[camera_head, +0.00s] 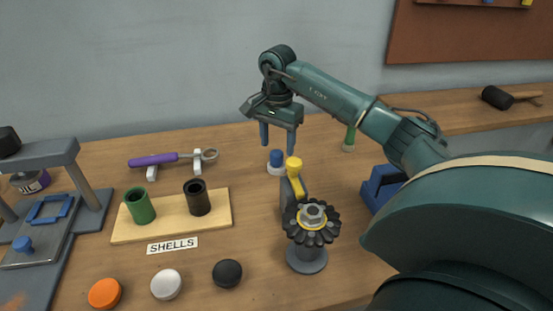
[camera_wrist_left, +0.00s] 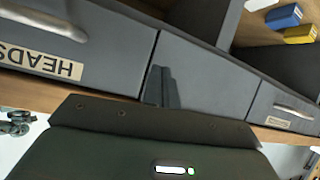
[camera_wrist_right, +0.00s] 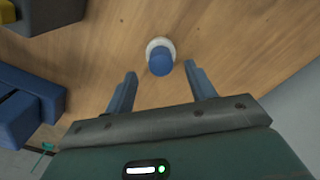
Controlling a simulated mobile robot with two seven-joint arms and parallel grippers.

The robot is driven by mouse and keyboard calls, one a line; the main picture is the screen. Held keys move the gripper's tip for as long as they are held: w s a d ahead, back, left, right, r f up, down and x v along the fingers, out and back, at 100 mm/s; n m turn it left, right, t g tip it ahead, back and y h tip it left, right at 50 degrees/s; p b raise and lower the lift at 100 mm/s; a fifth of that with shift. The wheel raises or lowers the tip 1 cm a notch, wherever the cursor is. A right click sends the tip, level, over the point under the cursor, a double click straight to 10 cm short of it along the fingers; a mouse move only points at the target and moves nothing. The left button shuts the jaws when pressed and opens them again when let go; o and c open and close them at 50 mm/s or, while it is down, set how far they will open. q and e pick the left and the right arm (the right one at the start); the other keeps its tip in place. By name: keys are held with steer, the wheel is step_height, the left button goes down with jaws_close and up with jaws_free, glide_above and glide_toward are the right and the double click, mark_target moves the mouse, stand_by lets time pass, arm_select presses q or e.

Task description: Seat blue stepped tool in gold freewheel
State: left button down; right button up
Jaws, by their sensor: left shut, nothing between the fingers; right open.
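The blue stepped tool (camera_head: 276,158) stands upright on a small white round base on the table. My right gripper (camera_head: 278,143) is open above it, fingers pointing down. In the right wrist view the tool (camera_wrist_right: 160,62) lies just beyond and between the open fingertips (camera_wrist_right: 160,74), touching neither. The gold freewheel (camera_head: 311,220) shows as a gold ring inside a dark toothed sprocket with a grey nut at its centre, on a grey stand in front of the tool. My left gripper (camera_wrist_left: 160,86) is shut and empty in front of grey drawers; it is outside the head view.
A yellow-topped grey upright (camera_head: 293,168) stands between tool and freewheel. A blue block (camera_head: 382,186) is to the right. A wooden shells board (camera_head: 171,225) with green and black cylinders, a purple-handled tool (camera_head: 154,160) and a grey press frame (camera_head: 45,153) are left.

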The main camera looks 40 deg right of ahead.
mark_target(277, 152)
steer(key=shift+f, duration=2)
steer(key=shift+c, duration=0.4)
steer(key=c, duration=1)
